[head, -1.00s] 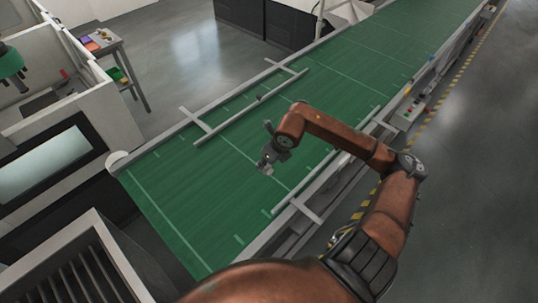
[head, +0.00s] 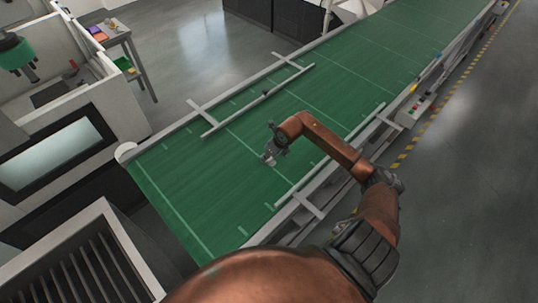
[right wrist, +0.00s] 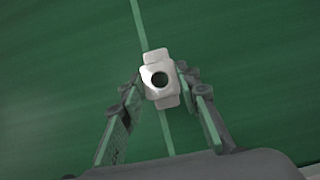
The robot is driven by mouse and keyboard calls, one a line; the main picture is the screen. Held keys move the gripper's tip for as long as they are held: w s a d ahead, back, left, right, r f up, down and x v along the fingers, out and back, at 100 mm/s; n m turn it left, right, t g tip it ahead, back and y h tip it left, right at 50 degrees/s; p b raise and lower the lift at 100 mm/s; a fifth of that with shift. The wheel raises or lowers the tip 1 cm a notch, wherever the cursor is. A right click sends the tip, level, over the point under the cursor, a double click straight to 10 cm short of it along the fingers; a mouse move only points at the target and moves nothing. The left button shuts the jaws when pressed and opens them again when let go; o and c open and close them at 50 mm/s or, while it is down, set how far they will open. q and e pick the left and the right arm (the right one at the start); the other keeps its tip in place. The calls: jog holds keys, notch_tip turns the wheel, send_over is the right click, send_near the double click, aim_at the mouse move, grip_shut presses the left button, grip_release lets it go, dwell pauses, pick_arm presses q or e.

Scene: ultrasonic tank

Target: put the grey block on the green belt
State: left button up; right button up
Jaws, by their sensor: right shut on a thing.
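The grey block (right wrist: 161,78), pale with a dark round hole, is between the fingertips of my right gripper (right wrist: 160,90) in the right wrist view. My right gripper is shut on it. In the head view the right gripper (head: 270,157) is over the near part of the green belt (head: 190,190), with the small block (head: 269,161) at its tip. I cannot tell whether the block touches the belt. The belt fills the background of the right wrist view, with a pale line behind the block. My left gripper is not in view.
Grey guide rails (head: 258,100) run along the belt's far side, and another rail (head: 330,157) along its near side. A control box with buttons (head: 412,112) is at the right edge. A slatted grey bin (head: 85,262) stands at lower left. The belt around the gripper is clear.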

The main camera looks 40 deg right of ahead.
jog(key=o, duration=0.8)
jog(key=shift+f, duration=0.15)
jog(key=o, duration=0.5)
jog(key=shift+c, duration=0.2)
jog(key=shift+r, duration=0.2)
jog(key=shift+s+r, duration=0.1)
jog(key=shift+r, duration=0.2)
jog(key=b+v, duration=0.2)
jog(key=v, duration=0.9)
jog(key=shift+r, duration=0.2)
